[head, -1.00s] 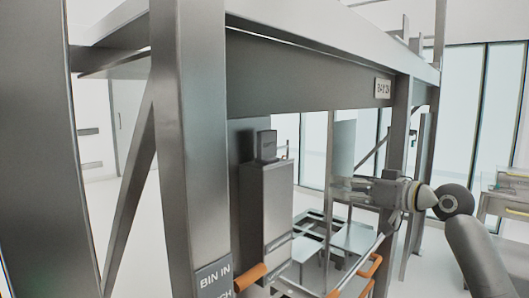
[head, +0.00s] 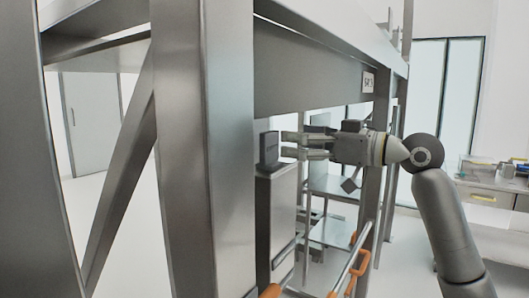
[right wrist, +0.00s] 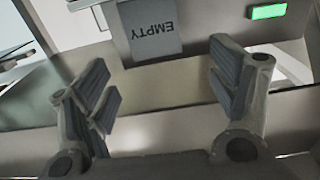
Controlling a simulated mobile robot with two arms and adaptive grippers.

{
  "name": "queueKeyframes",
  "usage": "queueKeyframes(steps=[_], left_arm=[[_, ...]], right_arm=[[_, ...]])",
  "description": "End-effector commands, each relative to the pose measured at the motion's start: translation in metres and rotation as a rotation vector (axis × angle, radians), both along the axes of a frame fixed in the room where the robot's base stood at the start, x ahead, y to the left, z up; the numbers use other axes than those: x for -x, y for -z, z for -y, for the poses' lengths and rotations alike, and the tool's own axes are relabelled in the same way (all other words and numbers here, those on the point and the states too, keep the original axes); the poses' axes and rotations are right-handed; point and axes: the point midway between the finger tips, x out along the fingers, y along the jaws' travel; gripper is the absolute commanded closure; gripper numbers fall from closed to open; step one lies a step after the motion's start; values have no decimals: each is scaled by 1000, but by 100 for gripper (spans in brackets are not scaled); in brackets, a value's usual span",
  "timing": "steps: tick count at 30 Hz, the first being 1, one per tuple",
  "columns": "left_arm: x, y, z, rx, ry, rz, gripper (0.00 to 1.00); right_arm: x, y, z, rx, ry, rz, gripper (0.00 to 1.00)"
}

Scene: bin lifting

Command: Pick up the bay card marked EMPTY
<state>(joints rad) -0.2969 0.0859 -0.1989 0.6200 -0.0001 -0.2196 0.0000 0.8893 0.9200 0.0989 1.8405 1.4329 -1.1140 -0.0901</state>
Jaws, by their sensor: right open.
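The bay card (right wrist: 152,28) is a grey plate that reads EMPTY, upside down in the right wrist view, beyond my fingertips. In the head view the small dark card (head: 269,149) stands on top of a grey metal post (head: 277,220). My right gripper (head: 290,147) reaches in from the right with its fingers pointing at the card, close to its right side. In the right wrist view its two padded fingers (right wrist: 165,88) are spread apart with nothing between them. I cannot tell whether a fingertip touches the card. My left gripper is not in view.
A large steel frame fills the left and centre, with a thick upright (head: 205,150) near the card and an overhead beam (head: 310,85). Orange-gripped handles (head: 357,255) are below my right arm. A green light (right wrist: 268,11) shows near the card. A bench (head: 490,190) stands at right.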

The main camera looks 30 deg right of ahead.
Motion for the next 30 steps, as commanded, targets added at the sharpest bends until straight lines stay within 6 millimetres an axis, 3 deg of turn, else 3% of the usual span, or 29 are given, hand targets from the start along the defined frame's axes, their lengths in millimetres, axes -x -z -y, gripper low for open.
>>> queueKeyframes(steps=[6,19,28,30], left_arm=[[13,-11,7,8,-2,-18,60],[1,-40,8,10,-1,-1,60],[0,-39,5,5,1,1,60],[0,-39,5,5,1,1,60]], right_arm=[[-23,-2,-13,0,0,0,20],[-66,-3,-34,-3,-2,-2,20],[-71,0,-36,1,1,-1,20],[-71,-1,-36,1,1,-1,27]])
